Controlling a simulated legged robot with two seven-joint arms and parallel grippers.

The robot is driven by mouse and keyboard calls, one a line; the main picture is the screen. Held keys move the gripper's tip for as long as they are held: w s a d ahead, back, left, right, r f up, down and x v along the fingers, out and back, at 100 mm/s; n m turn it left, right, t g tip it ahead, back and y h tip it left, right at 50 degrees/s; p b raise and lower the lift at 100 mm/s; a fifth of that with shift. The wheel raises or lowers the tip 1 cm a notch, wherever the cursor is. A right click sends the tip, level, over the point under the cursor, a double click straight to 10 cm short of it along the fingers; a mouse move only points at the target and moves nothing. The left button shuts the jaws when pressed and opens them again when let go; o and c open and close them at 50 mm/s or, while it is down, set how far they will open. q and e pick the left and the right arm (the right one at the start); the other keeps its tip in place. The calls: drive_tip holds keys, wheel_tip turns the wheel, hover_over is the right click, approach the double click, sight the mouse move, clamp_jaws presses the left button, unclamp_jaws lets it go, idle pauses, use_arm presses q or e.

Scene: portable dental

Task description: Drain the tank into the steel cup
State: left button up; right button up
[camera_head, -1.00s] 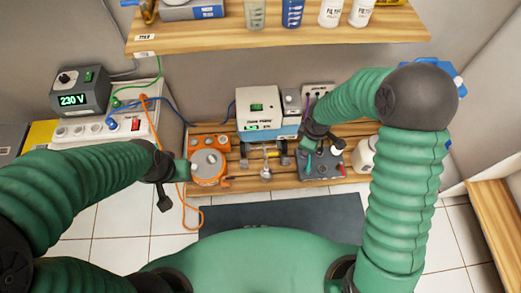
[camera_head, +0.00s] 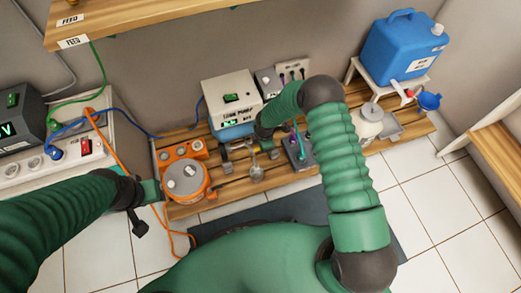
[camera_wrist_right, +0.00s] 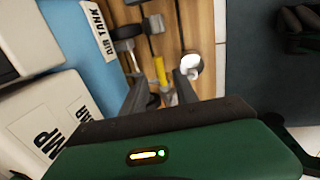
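The blue air tank (camera_head: 236,131) sits under the white pump box on the wooden pallet; its "AIR TANK" label (camera_wrist_right: 98,32) shows in the right wrist view. A small yellow lever (camera_wrist_right: 160,70) stands out beside the tank. The round steel cup (camera_head: 257,172) is on the slats in front of the tank and also shows in the right wrist view (camera_wrist_right: 190,66). My right gripper (camera_wrist_right: 161,90) is open, its fingers apart near the lever and cup; contact is unclear. My left gripper (camera_head: 150,192) is beside the orange pot, its fingers not clear.
The orange pot (camera_head: 187,180) stands at the left of the pallet. A dark box with knobs (camera_head: 302,152) and a white jar (camera_head: 368,120) are to the right. A blue jug (camera_head: 402,48) stands on a white stand. A power strip (camera_head: 62,152) with cables is at left.

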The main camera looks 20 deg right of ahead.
drive_tip(key=f, duration=0.2)
drive_tip(key=f+b, duration=0.1)
drive_tip(key=shift+w+d+f, duration=0.35)
drive_tip(key=shift+a, duration=0.1)
drive_tip(key=shift+r, duration=0.1)
drive_tip(key=shift+c, duration=1.2)
clamp_jaws()
